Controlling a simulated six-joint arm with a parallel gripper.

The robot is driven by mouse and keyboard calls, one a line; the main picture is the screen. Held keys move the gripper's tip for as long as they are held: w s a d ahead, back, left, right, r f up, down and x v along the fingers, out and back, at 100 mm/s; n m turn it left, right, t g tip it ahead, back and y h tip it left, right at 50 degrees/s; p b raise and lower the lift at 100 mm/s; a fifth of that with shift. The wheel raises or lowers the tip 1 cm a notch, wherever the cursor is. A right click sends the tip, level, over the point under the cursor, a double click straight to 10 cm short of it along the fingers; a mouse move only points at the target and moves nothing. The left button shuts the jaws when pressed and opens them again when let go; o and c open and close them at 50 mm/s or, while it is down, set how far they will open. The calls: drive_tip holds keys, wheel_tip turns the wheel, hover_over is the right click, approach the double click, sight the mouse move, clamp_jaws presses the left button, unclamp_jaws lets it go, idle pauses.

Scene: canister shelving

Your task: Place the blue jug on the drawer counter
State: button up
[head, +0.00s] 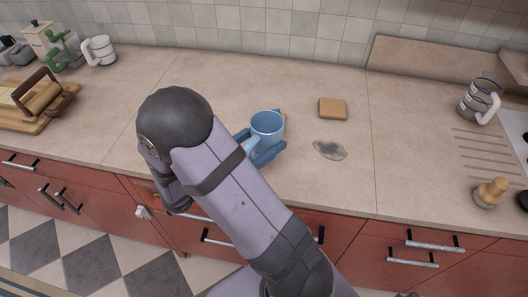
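The blue jug (267,123) is near the middle of the view, over the front part of the drawer counter (330,190). Its open top faces up and its handle points toward my gripper (257,146). The blue-grey fingers of my gripper lie at the jug's left and lower right sides, close around the handle. My arm covers part of the gripper, so I cannot tell whether the fingers press on the jug. The jug's base is hidden, so I cannot tell whether it touches the counter. The counter runs above red drawers (350,238).
A wooden block (332,109) and a grey translucent patch (329,149) lie right of the jug. A grey jug (480,101) and wooden-topped shaker (491,192) stand far right. A white mug (99,50) and bread board (35,112) are at left. Counter behind the jug is clear.

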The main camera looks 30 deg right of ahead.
drive_tip(key=shift+f, duration=0.35)
drive_tip(key=shift+f, duration=0.15)
drive_tip(key=shift+f, duration=1.95)
drive_tip(key=shift+f, duration=0.1)
drive_tip(key=o, duration=1.3)
